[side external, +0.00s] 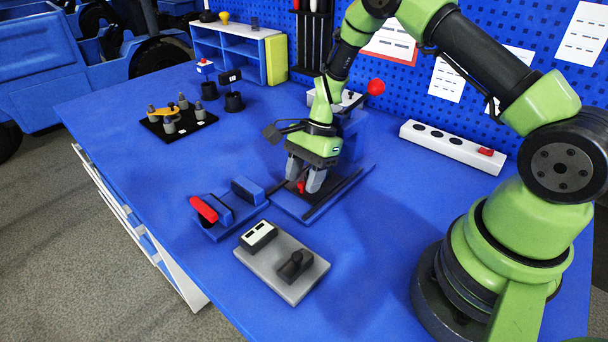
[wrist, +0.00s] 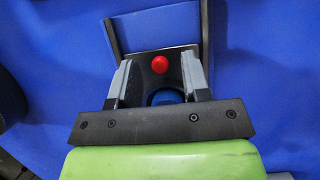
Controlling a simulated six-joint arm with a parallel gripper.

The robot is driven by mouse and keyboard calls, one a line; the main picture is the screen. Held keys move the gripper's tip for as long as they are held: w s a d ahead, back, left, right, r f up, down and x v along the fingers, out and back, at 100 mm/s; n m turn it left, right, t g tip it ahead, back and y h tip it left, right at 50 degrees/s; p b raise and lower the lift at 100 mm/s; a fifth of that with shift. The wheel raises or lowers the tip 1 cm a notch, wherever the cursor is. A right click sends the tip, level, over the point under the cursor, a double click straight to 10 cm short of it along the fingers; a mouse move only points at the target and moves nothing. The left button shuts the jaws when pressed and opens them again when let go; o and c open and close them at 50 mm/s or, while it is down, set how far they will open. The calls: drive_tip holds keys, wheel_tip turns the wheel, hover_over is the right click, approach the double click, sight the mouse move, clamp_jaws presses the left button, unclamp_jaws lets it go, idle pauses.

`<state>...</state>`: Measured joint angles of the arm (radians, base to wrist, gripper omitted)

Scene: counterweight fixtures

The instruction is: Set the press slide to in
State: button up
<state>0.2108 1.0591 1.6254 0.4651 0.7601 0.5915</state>
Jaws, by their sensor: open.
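The press (side external: 349,122) stands near the middle of the table, with a red ball on its lever (side external: 376,87). Two dark rails (side external: 335,194) run out from it along its blue base. The press slide is a dark plate (wrist: 182,64) between the rails, with a red knob (wrist: 159,64); the knob also shows low between the fingers in the side view (side external: 301,187). My gripper (side external: 305,186) is open and points down over the slide. In the wrist view its fingers (wrist: 157,75) stand either side of the knob, apart from it. A blue round part (wrist: 166,97) shows partly behind the gripper body.
A blue fixture with a red handle (side external: 204,209) and a grey plate with a black knob (side external: 283,268) lie close in front. A black plate with pegs (side external: 178,122) sits at left. A white power strip (side external: 453,146) lies at back right.

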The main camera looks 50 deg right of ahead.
drive_tip(key=v, duration=1)
drive_tip(key=shift+f, duration=0.1)
drive_tip(key=shift+c, duration=1.3)
drive_tip(key=shift+a+n, duration=0.15)
drive_tip(key=shift+n, duration=0.35)
drive_tip(key=w+a+n+g+h, duration=0.2)
drive_tip(key=a+n+h, duration=0.2)
drive_tip(key=n, duration=0.9)
drive_tip(key=w+a+n+g+h, duration=0.1)
drive_tip(key=a+n+h, duration=0.25)
drive_tip(key=n, duration=0.95)
drive_tip(key=x, duration=1)
drive_tip(key=shift+d, duration=0.1)
